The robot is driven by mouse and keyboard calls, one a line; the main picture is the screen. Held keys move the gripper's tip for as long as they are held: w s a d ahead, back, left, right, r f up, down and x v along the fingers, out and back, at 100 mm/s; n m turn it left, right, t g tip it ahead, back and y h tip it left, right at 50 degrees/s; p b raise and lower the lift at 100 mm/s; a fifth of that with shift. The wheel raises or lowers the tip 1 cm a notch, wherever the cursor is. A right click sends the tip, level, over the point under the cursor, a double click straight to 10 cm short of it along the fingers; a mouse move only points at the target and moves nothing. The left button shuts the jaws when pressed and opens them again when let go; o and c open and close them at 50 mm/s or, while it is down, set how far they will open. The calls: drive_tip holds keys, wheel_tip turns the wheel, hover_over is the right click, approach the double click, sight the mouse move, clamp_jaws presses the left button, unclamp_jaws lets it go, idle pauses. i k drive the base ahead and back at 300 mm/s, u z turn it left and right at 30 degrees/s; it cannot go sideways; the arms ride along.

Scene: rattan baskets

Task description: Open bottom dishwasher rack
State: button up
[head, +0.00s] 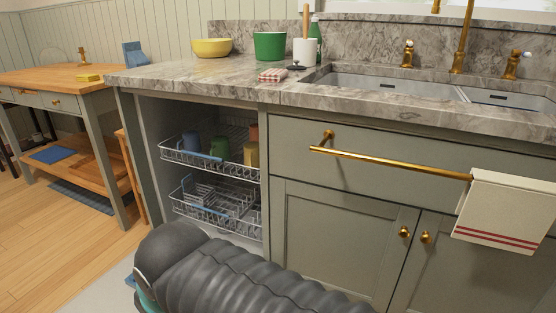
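The bottom dishwasher rack (205,213) is a grey wire basket low in the open dishwasher cavity, left of centre in the head view. It looks empty of dishes and has light blue parts. Its lower right side is partly hidden behind my dark ribbed arm. The top rack (205,163) is just above it and holds several cups, among them a blue cup (190,145), a green cup (219,149) and a yellow cup (251,154). The dishwasher door is not clearly visible. My gripper is not in view, so I cannot tell its state.
Right of the racks are cabinet doors (335,237) and a brass bar (390,164) with a towel (506,209). Above is the marble counter (165,80) with bowls and a sink (400,86). A wooden side table (55,79) stands left. Some floor (60,240) there is clear.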

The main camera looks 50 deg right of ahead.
sight(236, 221)
drive_tip(key=z, duration=1.3)
drive_tip(key=k, duration=0.45)
drive_tip(key=z, duration=0.65)
drive_tip(key=i, duration=1)
drive_tip(key=u, duration=0.7)
